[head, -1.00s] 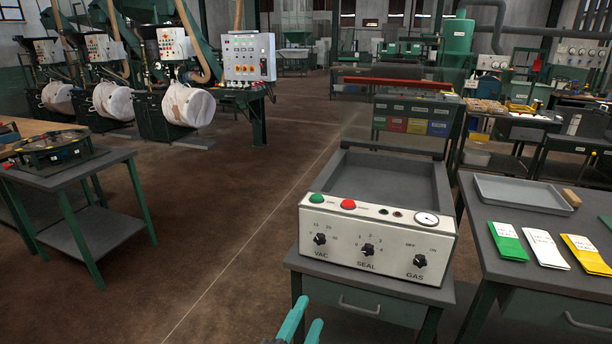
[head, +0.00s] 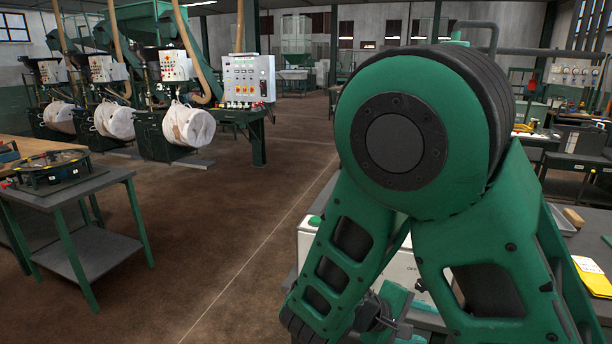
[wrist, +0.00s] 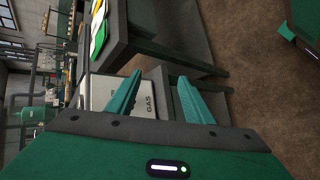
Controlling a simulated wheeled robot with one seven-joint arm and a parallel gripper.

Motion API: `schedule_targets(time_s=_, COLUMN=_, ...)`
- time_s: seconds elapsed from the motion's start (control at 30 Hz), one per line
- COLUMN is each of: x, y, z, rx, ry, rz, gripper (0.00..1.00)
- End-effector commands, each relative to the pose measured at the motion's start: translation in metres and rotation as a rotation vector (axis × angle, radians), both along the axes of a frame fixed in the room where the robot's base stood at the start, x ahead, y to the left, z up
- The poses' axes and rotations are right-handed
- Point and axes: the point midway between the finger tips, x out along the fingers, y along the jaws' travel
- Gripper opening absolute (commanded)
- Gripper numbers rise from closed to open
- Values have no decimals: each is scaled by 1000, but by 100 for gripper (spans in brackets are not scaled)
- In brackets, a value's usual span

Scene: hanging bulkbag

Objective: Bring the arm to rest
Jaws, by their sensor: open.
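My gripper (wrist: 158,97) shows in the wrist view with its two teal fingers apart and nothing between them. Beyond the fingers is the white front panel of the vacuum sealer (wrist: 103,92), seen turned on its side, with the word GAS readable. I cannot tell how far the fingers are from it. In the head view my green arm is folded up large on the right and covers most of the vacuum sealer (head: 308,240).
A side table (head: 98,182) with a round device stands at left. Several machines with white bulk bags (head: 188,125) stand behind it, beside a control panel (head: 249,80). Brown floor (head: 215,215) lies open between. A bench with a yellow packet (head: 592,277) is at right, partly hidden.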

Motion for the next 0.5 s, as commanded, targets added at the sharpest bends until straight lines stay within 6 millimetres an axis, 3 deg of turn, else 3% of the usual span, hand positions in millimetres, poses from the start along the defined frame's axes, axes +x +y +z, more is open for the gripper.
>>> schedule_targets(time_s=0.03, x=-4, y=-17, z=4, rx=49, ry=3, rz=-69, gripper=47)
schedule_targets(time_s=0.2, x=-26, y=-60, z=13, rx=200, ry=15, rz=-270, gripper=47)
schedule_targets(time_s=0.5, x=-73, y=-115, z=34, rx=460, ry=-3, rz=-582, gripper=47)
